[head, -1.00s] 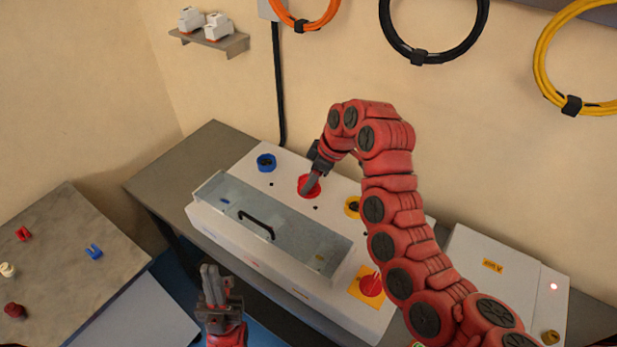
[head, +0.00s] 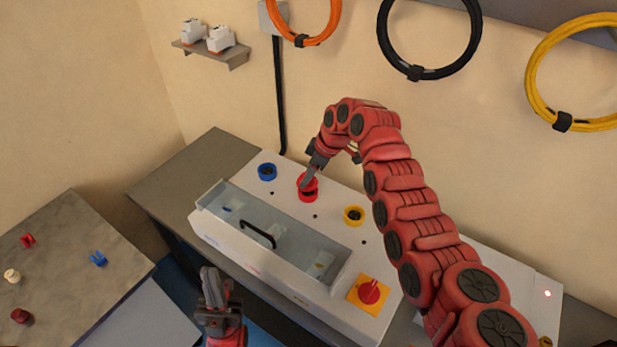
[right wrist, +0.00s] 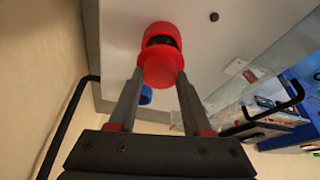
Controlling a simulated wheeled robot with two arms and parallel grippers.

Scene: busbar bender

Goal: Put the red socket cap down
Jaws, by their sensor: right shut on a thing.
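The red socket cap (right wrist: 158,68) is gripped between the fingertips of my right gripper (right wrist: 157,82) in the right wrist view. The red socket (right wrist: 161,33), a ring with a dark opening, shows just beyond the cap. The cap is off the opening; whether their edges touch cannot be told. In the head view my right gripper (head: 308,180) is at the red socket (head: 308,196) on the white machine (head: 290,190), and the cap is hard to tell apart from it. My left gripper (head: 212,290) is in front of the machine, its finger gap unclear.
A blue socket (head: 267,172) and a yellow socket (head: 353,215) flank the red one. A clear cover with a black handle (head: 258,234) and a red knob (head: 369,292) are nearer. The side table (head: 75,230) holds a blue clip (head: 98,258) and other small parts.

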